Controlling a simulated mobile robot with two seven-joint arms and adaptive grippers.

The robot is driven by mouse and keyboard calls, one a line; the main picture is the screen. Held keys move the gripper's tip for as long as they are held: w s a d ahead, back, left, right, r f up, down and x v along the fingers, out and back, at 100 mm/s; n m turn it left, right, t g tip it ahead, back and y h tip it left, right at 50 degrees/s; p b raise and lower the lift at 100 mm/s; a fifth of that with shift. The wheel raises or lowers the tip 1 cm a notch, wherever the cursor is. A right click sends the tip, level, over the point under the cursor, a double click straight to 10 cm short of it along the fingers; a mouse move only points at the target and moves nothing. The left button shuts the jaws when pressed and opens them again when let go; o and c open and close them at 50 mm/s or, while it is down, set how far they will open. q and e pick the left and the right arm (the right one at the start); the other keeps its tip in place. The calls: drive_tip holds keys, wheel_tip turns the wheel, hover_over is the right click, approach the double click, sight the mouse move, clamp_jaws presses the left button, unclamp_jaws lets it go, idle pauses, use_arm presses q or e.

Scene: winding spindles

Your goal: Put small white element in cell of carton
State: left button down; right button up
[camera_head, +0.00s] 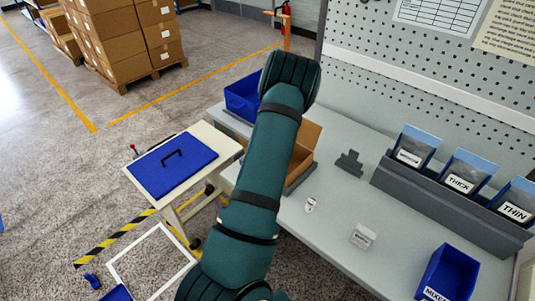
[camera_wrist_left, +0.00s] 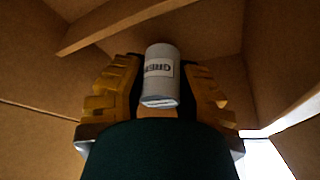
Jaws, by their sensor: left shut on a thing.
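In the left wrist view my left gripper (camera_wrist_left: 160,85) has its yellow, ridged fingers shut on a small white element (camera_wrist_left: 160,70). The element is a cylinder with a printed label that I cannot read fully. Brown cardboard walls of the carton (camera_wrist_left: 215,25) surround the fingers and the element. In the head view the open carton (camera_head: 306,140) stands on the grey table, partly hidden behind my left arm. My left gripper and the held element are hidden there. My right gripper is in neither view.
On the grey table (camera_head: 335,215) stand a small white labelled piece (camera_head: 310,205), a white labelled block (camera_head: 362,236), a dark grey fixture (camera_head: 349,163) and blue bins (camera_head: 242,97) (camera_head: 447,273). A grey rack (camera_head: 440,205) holds labelled bins.

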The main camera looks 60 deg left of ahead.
use_arm(q)
drive_tip(key=shift+f, duration=0.9)
drive_tip(key=shift+f, duration=0.15)
drive_tip(key=c, duration=1.1)
unclamp_jaws()
